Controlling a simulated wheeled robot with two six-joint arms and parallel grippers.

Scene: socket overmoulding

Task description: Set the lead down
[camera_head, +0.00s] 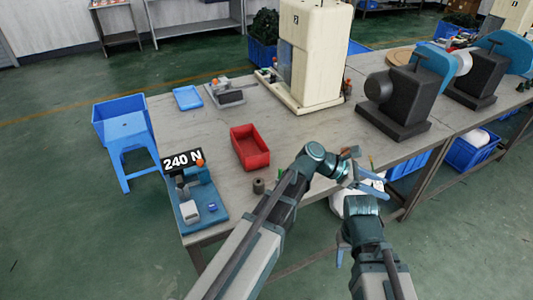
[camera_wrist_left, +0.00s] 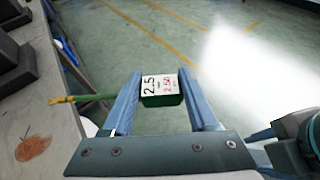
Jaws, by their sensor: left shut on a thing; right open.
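My left gripper (camera_head: 362,178) is out past the front edge of the workbench (camera_head: 300,185). In the left wrist view its blue fingers (camera_wrist_left: 160,84) are shut on the lead (camera_wrist_left: 161,98), a dark green block with a white label reading 2.5. A green stem with a yellow end (camera_wrist_left: 62,99) sticks out to the left towards the bench. The lead is held up, with floor behind it. In the head view it is too small to make out clearly. My right gripper (camera_head: 343,248) is open, low in front of the bench, and partly hidden by its arm.
A red tray (camera_head: 250,147) stands mid-bench. A blue fixture (camera_head: 206,208) with a 240 N display (camera_head: 182,160) stands at the front left. A small dark cylinder (camera_head: 258,186) is near the edge. Dark machines (camera_head: 402,98) stand right. Bare bench lies right of the tray.

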